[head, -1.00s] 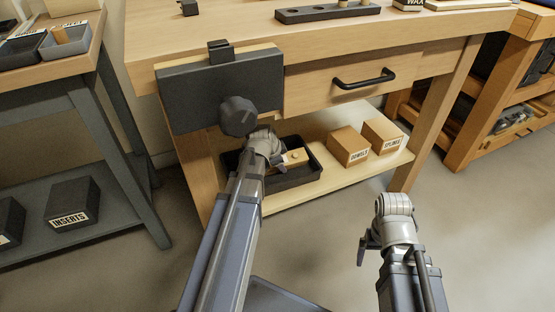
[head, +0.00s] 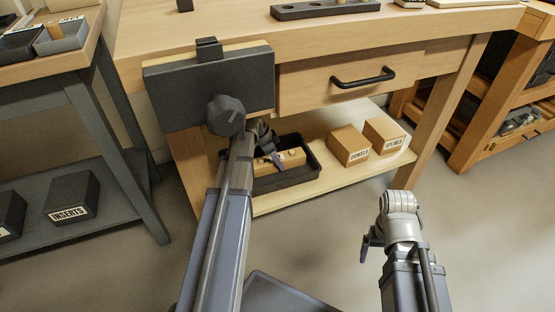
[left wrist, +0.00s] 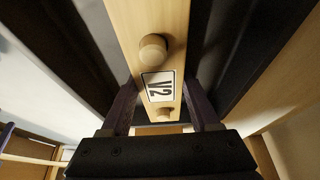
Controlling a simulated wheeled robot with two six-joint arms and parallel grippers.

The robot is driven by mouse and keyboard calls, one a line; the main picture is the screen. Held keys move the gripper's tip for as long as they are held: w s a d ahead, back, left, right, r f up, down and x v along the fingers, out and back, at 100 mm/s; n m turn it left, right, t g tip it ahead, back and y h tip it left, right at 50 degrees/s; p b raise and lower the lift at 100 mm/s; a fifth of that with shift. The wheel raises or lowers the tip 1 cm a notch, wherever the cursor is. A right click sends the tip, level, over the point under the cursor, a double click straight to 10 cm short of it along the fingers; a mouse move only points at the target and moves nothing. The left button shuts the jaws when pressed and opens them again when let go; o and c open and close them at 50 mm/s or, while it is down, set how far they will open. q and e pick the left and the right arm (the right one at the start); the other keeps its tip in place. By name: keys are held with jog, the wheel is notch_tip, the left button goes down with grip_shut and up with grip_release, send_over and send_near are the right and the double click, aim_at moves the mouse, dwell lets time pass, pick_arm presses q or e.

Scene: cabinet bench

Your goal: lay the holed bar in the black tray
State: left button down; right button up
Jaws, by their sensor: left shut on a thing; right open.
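My left gripper (head: 277,160) reaches under the bench and is shut on a pale wooden bar (head: 294,157) with round pegs. In the left wrist view the bar (left wrist: 150,20) runs between the fingers, showing a V2 label and two pegs; I see no open holes in it. The black tray (head: 290,183) stands on the lower shelf. The bar is within the tray's outline, but I cannot tell whether it touches the floor of the tray. Dark walls flank it in the left wrist view. My right gripper (head: 367,250) is open and empty, over the floor.
A dark bar with holes (head: 290,13) lies on the bench top. The vise (head: 210,90) and its knob (head: 226,116) hang close above my left arm. Two boxes, DOWELS (head: 347,146) and SPLINES (head: 384,138), stand right of the tray. The floor in front is clear.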

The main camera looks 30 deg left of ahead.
aim_at(269, 160)
pick_arm(q)
jog(key=shift+c, duration=0.6)
grip_release()
jog(key=shift+s+a+r+p, duration=0.1)
jog(key=shift+a+r+p, duration=0.05)
jog(key=shift+r+p, duration=0.55)
jog(key=p+v, duration=0.6)
jog(key=shift+s+a+r, duration=0.1)
jog(key=shift+s, duration=0.05)
jog(key=b+x, duration=0.7)
jog(key=x, duration=0.1)
jog(key=shift+r, duration=0.25)
